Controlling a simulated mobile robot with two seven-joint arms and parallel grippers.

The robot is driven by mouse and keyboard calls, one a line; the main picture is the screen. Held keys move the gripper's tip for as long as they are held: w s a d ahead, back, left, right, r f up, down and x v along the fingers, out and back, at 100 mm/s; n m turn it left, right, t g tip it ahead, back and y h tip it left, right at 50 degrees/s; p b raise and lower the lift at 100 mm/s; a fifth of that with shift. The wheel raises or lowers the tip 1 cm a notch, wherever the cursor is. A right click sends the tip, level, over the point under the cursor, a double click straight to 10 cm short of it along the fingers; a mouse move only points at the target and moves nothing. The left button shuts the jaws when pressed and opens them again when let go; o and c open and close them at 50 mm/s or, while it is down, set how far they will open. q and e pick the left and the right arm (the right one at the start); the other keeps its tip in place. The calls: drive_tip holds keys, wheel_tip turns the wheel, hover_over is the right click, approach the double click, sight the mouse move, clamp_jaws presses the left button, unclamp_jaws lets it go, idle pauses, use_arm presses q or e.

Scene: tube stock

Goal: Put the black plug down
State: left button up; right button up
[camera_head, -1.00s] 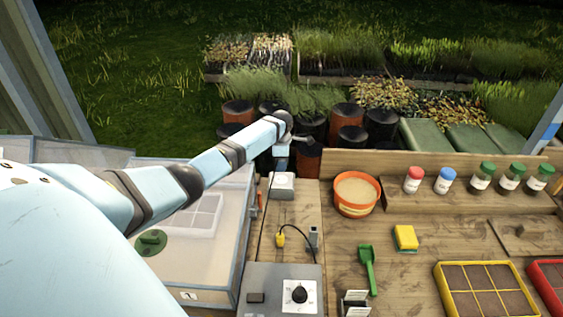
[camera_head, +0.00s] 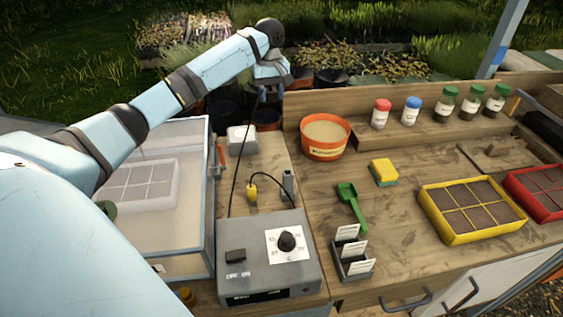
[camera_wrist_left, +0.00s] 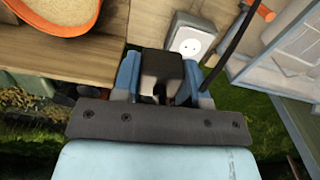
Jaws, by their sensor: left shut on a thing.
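My left gripper (camera_head: 270,82) is shut on the black plug (camera_wrist_left: 161,70), which sits between its fingers in the left wrist view. In the head view the plug cannot be made out clearly. It is held beyond the far edge of the bench, with dark pots behind it. A black cable (camera_head: 238,165) runs from near the gripper down to the grey control box (camera_head: 265,262). A white socket box (camera_head: 243,139) stands on the bench nearer than the gripper, and also shows in the left wrist view (camera_wrist_left: 192,40), apart from the plug. My right gripper is not in view.
A clear-lidded propagator (camera_head: 170,220) stands left of the socket box. An orange pot (camera_head: 325,137) stands to its right. A yellow plug (camera_head: 251,193), a green scoop (camera_head: 351,205) and a sponge (camera_head: 384,171) lie nearer. Bare wood shows between the socket box and pot.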

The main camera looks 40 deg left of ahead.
sight(273, 158)
use_arm(q)
drive_tip(key=shift+s+d+m, duration=0.25)
drive_tip(key=shift+m, duration=0.15)
drive_tip(key=shift+d+f, duration=0.15)
drive_tip(key=shift+f, duration=0.05)
wheel_tip(273, 158, down, 20)
drive_tip(key=shift+r+b, duration=0.25)
drive_tip(key=shift+b, duration=0.5)
drive_tip(key=shift+f+p, duration=0.45)
drive_tip(key=shift+f, duration=0.15)
drive_tip(key=o, duration=1.2)
drive_tip(key=shift+r, duration=0.1)
